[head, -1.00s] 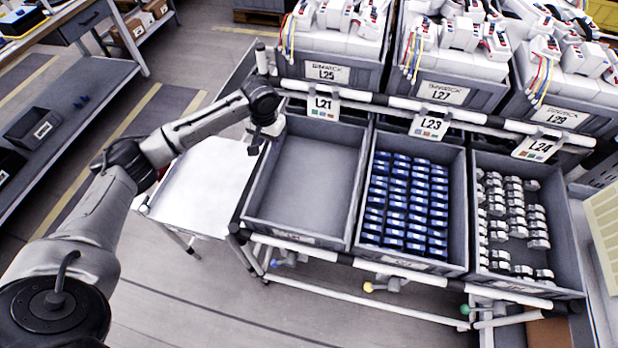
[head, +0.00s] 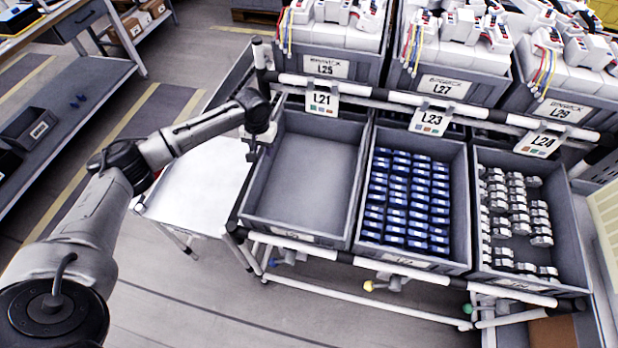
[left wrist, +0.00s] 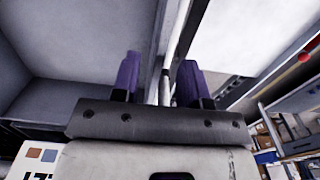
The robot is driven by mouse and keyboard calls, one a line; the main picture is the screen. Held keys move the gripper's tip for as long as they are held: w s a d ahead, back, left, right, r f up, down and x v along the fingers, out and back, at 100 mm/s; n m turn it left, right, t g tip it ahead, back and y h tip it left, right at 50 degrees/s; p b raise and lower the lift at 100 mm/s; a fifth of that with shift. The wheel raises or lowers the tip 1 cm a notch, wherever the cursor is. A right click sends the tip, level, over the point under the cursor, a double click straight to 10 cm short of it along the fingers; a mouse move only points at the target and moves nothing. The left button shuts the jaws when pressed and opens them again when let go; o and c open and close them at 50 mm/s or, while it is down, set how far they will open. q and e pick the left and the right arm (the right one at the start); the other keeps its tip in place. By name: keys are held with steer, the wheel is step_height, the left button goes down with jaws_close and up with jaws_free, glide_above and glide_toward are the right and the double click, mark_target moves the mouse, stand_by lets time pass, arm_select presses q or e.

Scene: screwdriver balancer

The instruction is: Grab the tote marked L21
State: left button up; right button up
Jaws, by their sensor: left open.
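The tote marked L21 (head: 310,187) is an empty grey open bin at the left end of the rack's lower row, under a hanging L21 tag (head: 321,102). My left gripper (head: 251,153) is at the tote's left side wall, near its back corner, pointing down. In the left wrist view, its two purple-dark fingers (left wrist: 158,80) are apart, and an edge that looks like the tote's rim (left wrist: 172,45) runs between them. The tote's grey inside (left wrist: 60,70) shows to the left there. Contact with the wall cannot be told. My right gripper is not in view.
The L23 tote (head: 415,200) with blue parts and the L24 tote (head: 515,220) with grey-white parts stand to the right. A rack rail (head: 390,97) runs behind them. A white-topped table (head: 200,192) is left of the L21 tote. Full bins stand above.

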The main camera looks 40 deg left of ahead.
mark_target(263, 154)
arm_select(q)
steer(key=f, duration=0.1)
steer(key=f+b, duration=0.1)
steer(key=f, duration=0.3)
steer(key=shift+s+d+b, duration=0.15)
steer(key=shift+s+b, duration=0.1)
steer(key=shift+b, duration=0.1)
jaws_close()
stand_by(0.4)
steer(key=shift+r, duration=0.15)
stand_by(0.5)
